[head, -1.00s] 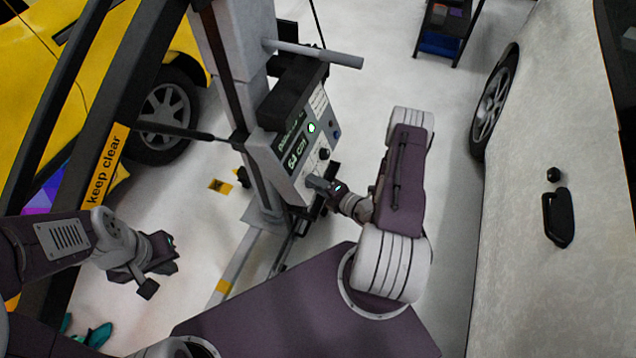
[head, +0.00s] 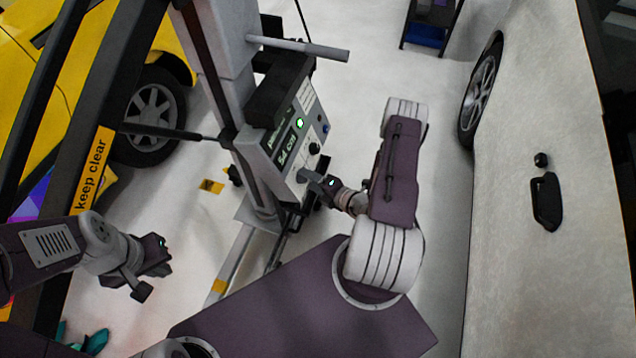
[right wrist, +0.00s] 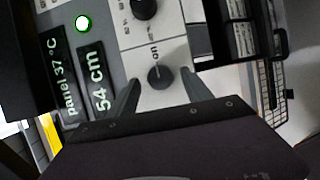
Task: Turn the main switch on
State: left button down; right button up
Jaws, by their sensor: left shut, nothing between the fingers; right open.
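The control panel (head: 306,133) is a grey box on a column, with a lit green lamp (head: 299,122) and a display reading 54 cm (head: 287,155). In the right wrist view a dark round knob (right wrist: 160,77) sits on the panel's pale face, with the word "on" just above it. My right gripper (right wrist: 160,90) is open, with one finger showing on each side of the knob; contact cannot be told. In the head view my right gripper (head: 308,176) is at the panel's lower edge and hides the knob. My left gripper (head: 152,270) is shut and empty, away from the panel.
Another black knob (right wrist: 143,8) is close by on the panel. A grey bar (head: 300,48) sticks out above the panel. A yellow car (head: 120,50) stands at the left, a pale car body (head: 520,150) at the right. Open floor (head: 390,75) lies behind my right arm.

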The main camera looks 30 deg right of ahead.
jog(key=v, duration=0.8)
